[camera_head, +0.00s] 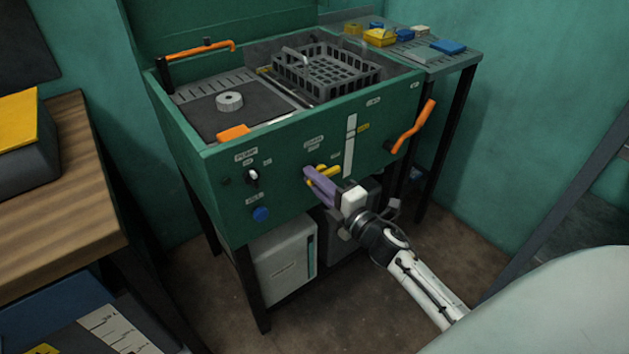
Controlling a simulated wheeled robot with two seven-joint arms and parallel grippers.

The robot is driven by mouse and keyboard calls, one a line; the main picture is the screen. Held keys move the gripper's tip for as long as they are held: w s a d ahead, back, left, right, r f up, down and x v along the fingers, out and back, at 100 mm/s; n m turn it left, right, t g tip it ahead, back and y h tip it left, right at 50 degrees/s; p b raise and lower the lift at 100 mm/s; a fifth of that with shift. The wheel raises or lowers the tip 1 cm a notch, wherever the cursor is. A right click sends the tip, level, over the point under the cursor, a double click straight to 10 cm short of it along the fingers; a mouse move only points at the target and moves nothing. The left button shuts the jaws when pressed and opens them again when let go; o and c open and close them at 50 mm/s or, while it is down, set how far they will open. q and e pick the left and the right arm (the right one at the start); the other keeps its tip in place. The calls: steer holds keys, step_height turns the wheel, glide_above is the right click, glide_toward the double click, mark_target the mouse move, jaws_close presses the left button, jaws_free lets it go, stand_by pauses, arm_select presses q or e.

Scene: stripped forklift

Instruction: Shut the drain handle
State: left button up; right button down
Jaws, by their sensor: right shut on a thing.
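The green wash cabinet (290,170) stands in front of me. A yellow handle (330,170) sticks out of its front panel, below a small label too blurred to read surely; I take it as the drain handle. My right gripper (313,177), with purple fingers, reaches in from the lower right and is shut on this handle at the panel. The fingers hide part of the handle, so its exact angle is hard to tell. My left gripper is not in view.
An orange lever (411,127) juts out at the right. A grey basket (325,72) rests on top. A white container (284,265) stands below. A wooden bench (65,190) is at left.

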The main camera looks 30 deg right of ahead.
steer(key=shift+d+f, duration=0.2)
steer(key=shift+d, duration=0.05)
stand_by(0.3)
steer(key=c, duration=1.8)
jaws_free()
steer(key=shift+o, duration=0.2)
steer(key=shift+a+r, duration=0.1)
steer(key=s, duration=1)
steer(key=shift+s+d, duration=0.2)
steer(key=shift+d, duration=0.25)
